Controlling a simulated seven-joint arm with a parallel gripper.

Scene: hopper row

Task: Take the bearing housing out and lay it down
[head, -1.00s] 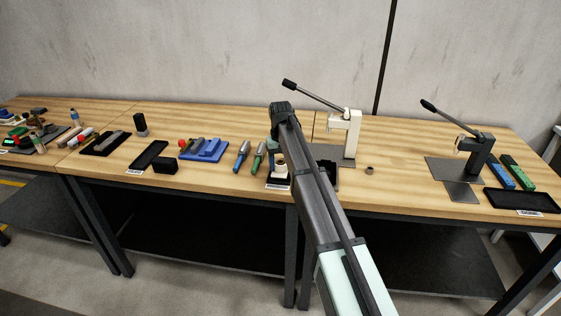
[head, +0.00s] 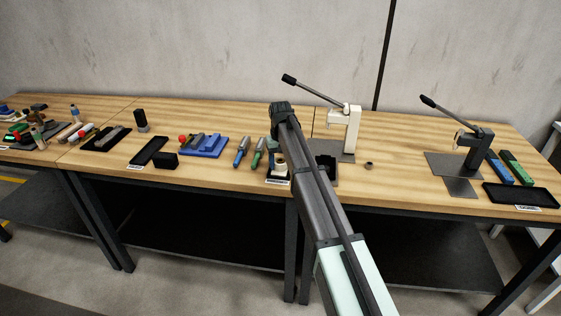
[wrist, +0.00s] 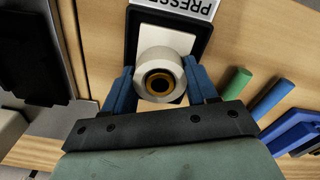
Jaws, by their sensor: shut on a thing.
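The bearing housing (wrist: 160,72) is a short cream cylinder with a bronze-coloured ring around a dark bore. The wrist view looks down on it, between the two blue fingers of my gripper (wrist: 162,88), which are shut on it.
A black bin (head: 328,167) is partly behind my arm. Green (head: 258,154) and blue (head: 241,152) tools lie left of the tray. Bare wood lies right of the ring.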

